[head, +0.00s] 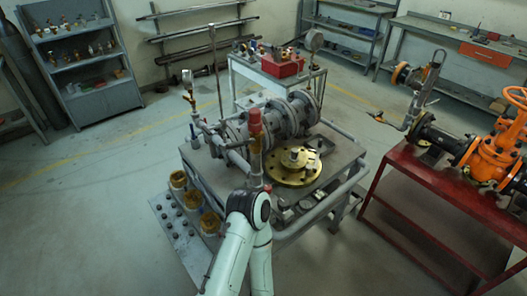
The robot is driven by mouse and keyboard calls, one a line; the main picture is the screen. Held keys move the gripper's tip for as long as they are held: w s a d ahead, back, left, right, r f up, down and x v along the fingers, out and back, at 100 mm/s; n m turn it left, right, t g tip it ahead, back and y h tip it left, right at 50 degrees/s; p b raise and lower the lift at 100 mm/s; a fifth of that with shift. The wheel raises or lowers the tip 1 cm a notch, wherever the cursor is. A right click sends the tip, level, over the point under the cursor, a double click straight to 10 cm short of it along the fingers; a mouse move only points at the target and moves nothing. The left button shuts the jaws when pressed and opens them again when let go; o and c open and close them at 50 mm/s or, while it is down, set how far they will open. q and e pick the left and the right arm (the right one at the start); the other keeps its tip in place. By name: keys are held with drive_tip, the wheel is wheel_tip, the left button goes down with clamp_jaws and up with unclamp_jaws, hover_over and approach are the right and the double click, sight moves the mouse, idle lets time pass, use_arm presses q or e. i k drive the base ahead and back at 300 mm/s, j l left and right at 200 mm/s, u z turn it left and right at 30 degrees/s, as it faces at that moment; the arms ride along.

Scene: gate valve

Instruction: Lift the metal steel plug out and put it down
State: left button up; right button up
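A small steel plug (294,154) stands upright at the middle of a round brass flange (291,178) on the grey workbench. It looks seated in the flange's centre, but how deep is too small to tell. White links of my own arm rise from the bottom edge to a dark joint, in front of the bench and left of the flange. I cannot make out either gripper in this view.
A grey pipe assembly (266,124) with gauges lies behind the flange. Brass parts (191,199) stand on a lower shelf at left. A red table (424,181) with an orange valve (494,149) stands right. Another bench with a red box (283,63) stands behind. Floor is open at left.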

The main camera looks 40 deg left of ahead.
sight(294, 157)
drive_tip(key=i+l+u, duration=0.15)
drive_tip(key=u, duration=0.25)
drive_tip(key=i+l+u, duration=0.2)
drive_tip(key=u, duration=0.2)
drive_tip(key=i+l+u, duration=0.1)
drive_tip(key=l+u, duration=0.35)
drive_tip(key=j, duration=0.1)
